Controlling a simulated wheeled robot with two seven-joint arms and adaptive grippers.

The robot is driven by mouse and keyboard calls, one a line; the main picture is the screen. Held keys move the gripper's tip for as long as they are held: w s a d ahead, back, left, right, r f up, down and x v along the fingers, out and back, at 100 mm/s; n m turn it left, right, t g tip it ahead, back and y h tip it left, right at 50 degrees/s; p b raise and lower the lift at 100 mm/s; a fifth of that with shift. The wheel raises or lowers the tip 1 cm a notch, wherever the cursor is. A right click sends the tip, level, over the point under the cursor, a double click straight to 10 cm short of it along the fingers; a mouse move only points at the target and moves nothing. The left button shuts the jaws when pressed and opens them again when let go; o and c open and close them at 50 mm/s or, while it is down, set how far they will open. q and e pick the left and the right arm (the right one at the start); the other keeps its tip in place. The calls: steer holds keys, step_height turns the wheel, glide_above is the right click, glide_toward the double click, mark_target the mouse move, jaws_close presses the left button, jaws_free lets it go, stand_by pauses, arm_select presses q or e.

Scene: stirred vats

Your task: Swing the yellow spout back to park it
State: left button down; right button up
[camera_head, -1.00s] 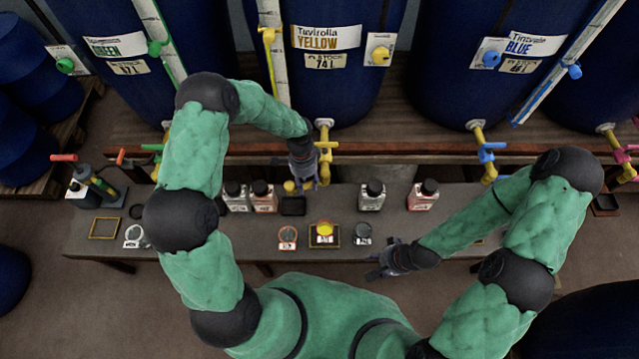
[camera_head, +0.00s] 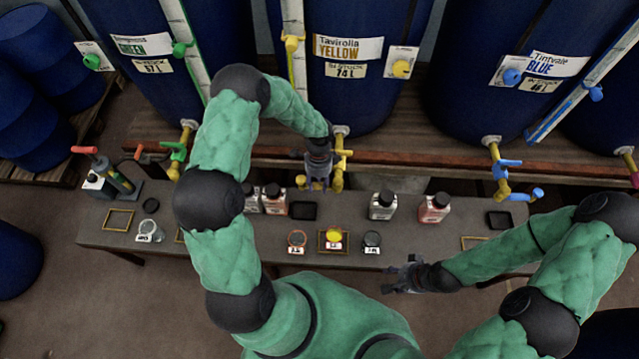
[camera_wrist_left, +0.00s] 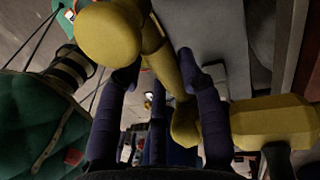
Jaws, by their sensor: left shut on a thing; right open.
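The yellow spout (camera_head: 338,182) hangs from the tap under the barrel labelled Tavirolla Yellow (camera_head: 345,50), above the back of the bench. My left gripper (camera_head: 317,184) is at the spout, on its left side, and hides part of it. In the left wrist view the yellow spout (camera_wrist_left: 164,62) passes between the fingers, with its thick rounded end near the top. The left gripper (camera_wrist_left: 158,78) is shut on it. My right gripper (camera_head: 393,278) is open and empty in front of the bench's front edge.
Dark and red-labelled bottles (camera_head: 383,204) stand along the back of the bench (camera_head: 440,245). A yellow-filled dish (camera_head: 333,236) sits between two other dishes near the front. A blue spout (camera_head: 525,194) is to the right.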

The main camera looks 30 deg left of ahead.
arm_select(q)
steer(key=shift+w+a, duration=0.1)
steer(key=c, duration=0.8)
jaws_free()
steer(key=shift+r, duration=0.1)
steer(key=r, duration=0.4)
steer(key=w+r, duration=0.1)
steer(key=r, duration=0.2)
steer(key=w+r, duration=0.1)
steer(key=r, duration=0.3)
steer(key=shift+a+r, duration=0.3)
steer(key=shift+a, duration=0.1)
